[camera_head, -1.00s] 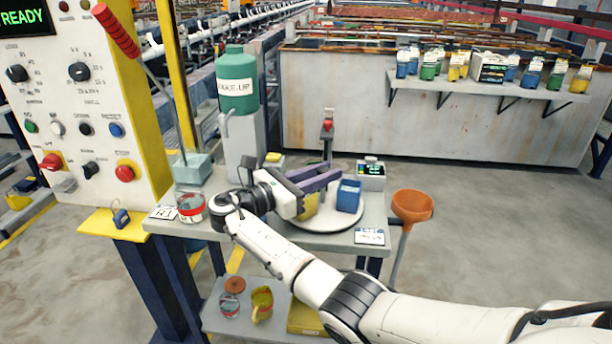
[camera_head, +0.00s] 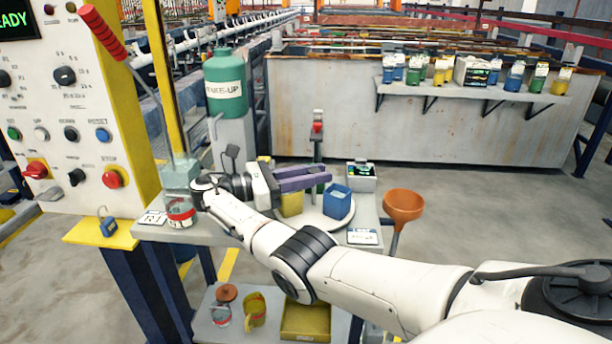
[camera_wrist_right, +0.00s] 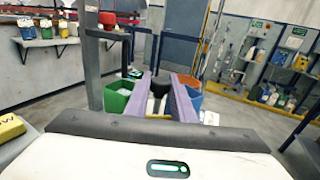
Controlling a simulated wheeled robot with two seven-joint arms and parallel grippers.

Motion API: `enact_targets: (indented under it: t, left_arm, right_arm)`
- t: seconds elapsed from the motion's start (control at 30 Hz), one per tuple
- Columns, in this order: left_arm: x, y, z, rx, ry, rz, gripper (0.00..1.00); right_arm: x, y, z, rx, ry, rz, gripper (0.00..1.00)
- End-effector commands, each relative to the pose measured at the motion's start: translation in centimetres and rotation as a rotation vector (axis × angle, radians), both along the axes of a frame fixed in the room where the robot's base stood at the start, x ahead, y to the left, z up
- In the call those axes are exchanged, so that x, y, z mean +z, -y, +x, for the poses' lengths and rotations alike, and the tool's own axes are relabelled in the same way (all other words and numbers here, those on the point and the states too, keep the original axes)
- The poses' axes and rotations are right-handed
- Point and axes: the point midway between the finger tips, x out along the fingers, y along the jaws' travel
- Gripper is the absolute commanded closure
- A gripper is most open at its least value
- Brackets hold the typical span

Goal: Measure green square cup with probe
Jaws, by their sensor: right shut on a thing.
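My right gripper (camera_head: 326,178) has purple fingers that reach rightward above the round white plate (camera_head: 312,222). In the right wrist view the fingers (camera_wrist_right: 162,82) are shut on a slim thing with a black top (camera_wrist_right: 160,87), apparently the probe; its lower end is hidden. The green square cup (camera_wrist_right: 118,97) stands left of the fingers in that view. In the head view it is mostly hidden behind my gripper.
A meter with a lit display (camera_head: 361,176) stands at the table's back right. A post with a red top (camera_head: 317,128) rises behind the plate. An orange funnel (camera_head: 403,206) stands at the right.

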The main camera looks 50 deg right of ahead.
Motion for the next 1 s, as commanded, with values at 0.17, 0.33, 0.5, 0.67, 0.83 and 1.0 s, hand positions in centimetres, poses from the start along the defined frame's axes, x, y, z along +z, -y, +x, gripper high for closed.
enact_targets:
  t: [0.17,0.33,0.5,0.67,0.83,1.0]
  left_arm:
    - [0.0,0.0,0.0,0.000,0.001,-0.002,0.65]
    - [0.0,0.0,0.0,0.001,0.000,-0.001,0.65]
    - [0.0,0.0,0.0,0.001,-0.001,0.000,0.65]
    - [-0.1,0.0,-0.1,0.002,-0.003,0.000,0.65]
    - [-0.3,-0.1,-0.2,0.003,-0.008,0.001,0.65]
    - [0.5,-0.2,-0.3,0.004,-0.010,0.001,0.65]
  right_arm:
    - [-0.4,0.1,-0.3,-0.015,-0.003,0.007,1.00]
    - [-0.4,0.1,-0.4,-0.015,-0.003,0.007,1.00]
    - [-0.4,0.1,-0.4,-0.015,-0.004,0.008,0.69]
    - [-0.3,0.1,-0.3,-0.012,-0.002,0.005,0.59]
    - [-0.1,0.1,-0.2,-0.010,-0.001,0.003,0.59]
    - [1.5,0.1,-0.2,-0.009,0.002,0.002,0.59]
